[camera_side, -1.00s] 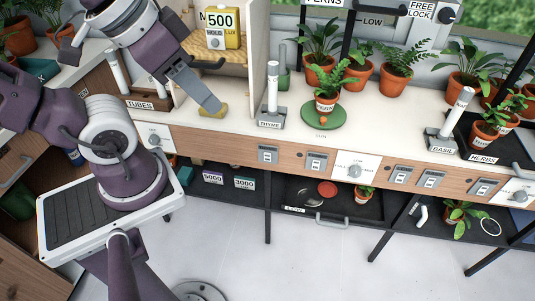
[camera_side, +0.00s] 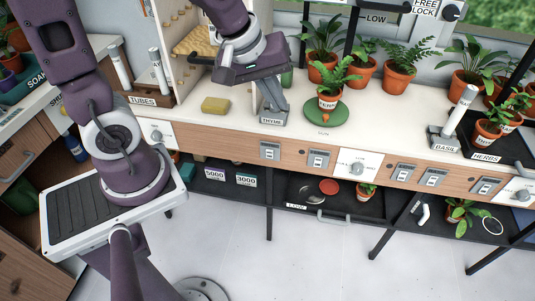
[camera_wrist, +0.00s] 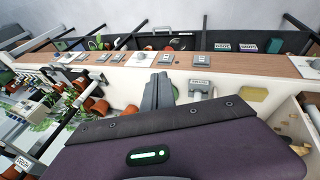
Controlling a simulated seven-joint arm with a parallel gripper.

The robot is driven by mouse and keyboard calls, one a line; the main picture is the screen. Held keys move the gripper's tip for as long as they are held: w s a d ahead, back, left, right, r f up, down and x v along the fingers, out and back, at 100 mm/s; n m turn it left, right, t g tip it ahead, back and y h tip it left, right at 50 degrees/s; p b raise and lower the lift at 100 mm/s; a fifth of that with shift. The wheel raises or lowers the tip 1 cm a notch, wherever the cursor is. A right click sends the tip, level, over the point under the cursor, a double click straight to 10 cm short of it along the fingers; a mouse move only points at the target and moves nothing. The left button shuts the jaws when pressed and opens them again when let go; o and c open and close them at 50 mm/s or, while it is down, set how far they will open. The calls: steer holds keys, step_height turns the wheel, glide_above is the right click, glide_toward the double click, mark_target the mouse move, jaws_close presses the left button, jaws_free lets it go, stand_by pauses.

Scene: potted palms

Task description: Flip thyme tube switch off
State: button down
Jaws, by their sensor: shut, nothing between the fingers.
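The thyme tube's base (camera_side: 273,121), labelled THYME, stands near the front edge of the white counter. Its label also shows in the wrist view (camera_wrist: 200,82), and its white tube is largely hidden behind my gripper in the side view. My gripper (camera_side: 270,100) is shut and empty, pointing down in front of the tube; whether it touches the stand cannot be told. It also shows in the wrist view (camera_wrist: 158,92), left of the thyme stand. A switch plate (camera_side: 270,151) is on the wooden front below the thyme stand, also in the wrist view (camera_wrist: 201,60); its setting is too small to read.
A second switch plate (camera_side: 318,158) and a dial (camera_side: 357,168) are to the right. A potted fern (camera_side: 329,95) stands on a green disc (camera_side: 325,117) close to my gripper. A yellow sponge (camera_side: 215,105) lies left. The floor in front is open.

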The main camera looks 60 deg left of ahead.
mark_target(267, 154)
steer(key=a+f+n+y, duration=0.1)
steer(key=a+f+n, duration=0.2)
steer(key=f+n, duration=0.2)
steer(key=w+a+f+n+g+y, duration=0.1)
steer(key=a+f+n, duration=0.2)
steer(key=f, duration=0.9)
steer(key=w+a+f+n+y, duration=0.1)
steer(key=a+f+n, duration=0.2)
steer(key=f+n, duration=0.5)
steer(key=shift+a+f+n+g+y, duration=0.3)
steer(key=shift+a+f, duration=0.1)
steer(key=shift+f, duration=0.1)
steer(key=w+a+f, duration=0.1)
steer(key=f, duration=0.2)
steer(key=w+a+f, duration=0.4)
steer(key=f, duration=0.1)
steer(key=shift+w+f, duration=0.1)
steer(key=shift+f, duration=0.25)
steer(key=shift+w+a, duration=0.3)
steer(key=shift+a, duration=0.1)
